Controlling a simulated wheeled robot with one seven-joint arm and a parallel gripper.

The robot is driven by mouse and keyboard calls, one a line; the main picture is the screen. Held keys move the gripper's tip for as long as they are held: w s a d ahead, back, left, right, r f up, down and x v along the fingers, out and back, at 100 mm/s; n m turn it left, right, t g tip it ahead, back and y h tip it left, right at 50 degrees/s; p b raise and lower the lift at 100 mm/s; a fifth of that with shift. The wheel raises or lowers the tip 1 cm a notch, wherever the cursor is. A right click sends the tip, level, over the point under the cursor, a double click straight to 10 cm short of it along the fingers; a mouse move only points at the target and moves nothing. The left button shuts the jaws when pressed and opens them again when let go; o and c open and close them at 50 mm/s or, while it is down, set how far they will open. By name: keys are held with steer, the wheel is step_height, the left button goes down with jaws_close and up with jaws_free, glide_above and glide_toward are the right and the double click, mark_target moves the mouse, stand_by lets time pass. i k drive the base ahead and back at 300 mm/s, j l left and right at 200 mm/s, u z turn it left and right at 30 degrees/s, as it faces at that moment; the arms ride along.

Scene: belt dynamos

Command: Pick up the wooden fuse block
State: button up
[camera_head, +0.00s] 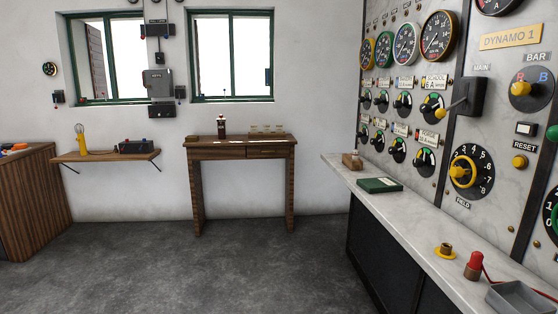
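A small brown block-like thing (352,161) sits at the far end of the pale marble ledge, close to the gauge panel. It looks wooden, with a lighter bit on top, and may be the wooden fuse block; it is too small to be sure. My gripper is not in view, so nothing of its hold or opening shows.
On the ledge (420,217) are a green book (379,185), a yellow-and-brass piece (445,251), a red-topped piece (474,265) and a grey tray (522,299). A wooden desk (240,150) and a wall shelf (105,156) stand behind. The middle floor is clear.

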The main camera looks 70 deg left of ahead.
mark_target(353, 163)
steer(key=u, duration=1.85)
steer(key=i+j+u, duration=0.35)
steer(key=i, duration=0.55)
steer(key=i+u, duration=0.35)
steer(key=i, duration=0.55)
steer(key=i+j+z, duration=0.2)
steer(key=i, duration=0.35)
steer(key=i+z, duration=0.25)
steer(key=i, duration=0.25)
steer(key=i+j+z, duration=0.2)
steer(key=i, duration=0.3)
steer(key=i+j+z, duration=0.2)
steer(key=z, duration=0.15)
steer(key=i+j+z, duration=0.75)
steer(key=j+z, duration=0.25)
steer(key=i+j+z, duration=0.1)
steer(key=j+z, duration=0.2)
steer(key=j, duration=0.25)
